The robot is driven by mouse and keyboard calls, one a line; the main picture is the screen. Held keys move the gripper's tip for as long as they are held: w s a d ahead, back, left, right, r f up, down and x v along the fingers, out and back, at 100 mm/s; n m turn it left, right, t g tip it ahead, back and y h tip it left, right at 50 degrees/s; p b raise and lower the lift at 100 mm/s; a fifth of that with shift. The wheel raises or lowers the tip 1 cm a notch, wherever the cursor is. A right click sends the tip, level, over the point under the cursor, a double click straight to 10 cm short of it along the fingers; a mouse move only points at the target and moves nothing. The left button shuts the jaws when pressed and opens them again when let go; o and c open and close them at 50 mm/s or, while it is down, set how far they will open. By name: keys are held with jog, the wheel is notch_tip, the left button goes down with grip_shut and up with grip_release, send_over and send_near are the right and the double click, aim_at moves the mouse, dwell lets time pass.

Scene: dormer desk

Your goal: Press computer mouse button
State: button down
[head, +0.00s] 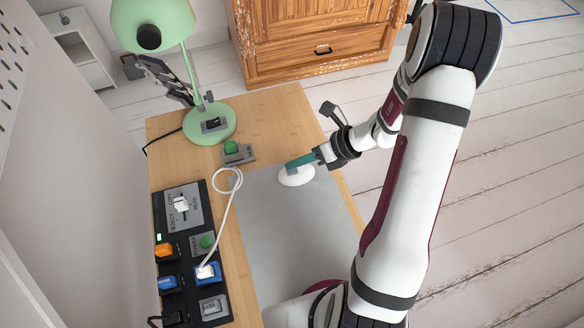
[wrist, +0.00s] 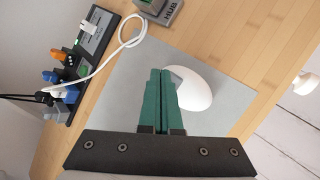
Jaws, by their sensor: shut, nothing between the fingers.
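The white computer mouse (head: 297,177) lies on the grey desk mat (head: 280,225) near the mat's far edge. In the wrist view the mouse (wrist: 195,90) shows to the right of the fingers, with a grey button patch (wrist: 176,76) close to the fingertips. My gripper (head: 289,165) is shut and empty, with its green fingers together at the mouse.
A black panel (head: 157,215) with switches and plugs runs along the desk's left side. A white cable (head: 232,200) loops from it. A grey box with a green button (head: 232,148) and a green lamp (head: 212,128) stand behind the mat. The mat's middle is clear.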

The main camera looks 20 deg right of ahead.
aim_at(297, 172)
jog(key=shift+f, duration=0.45)
jog(key=shift+f, duration=0.35)
dwell(0.6)
jog(key=shift+r, duration=0.8)
jog(key=shift+r, duration=2.5)
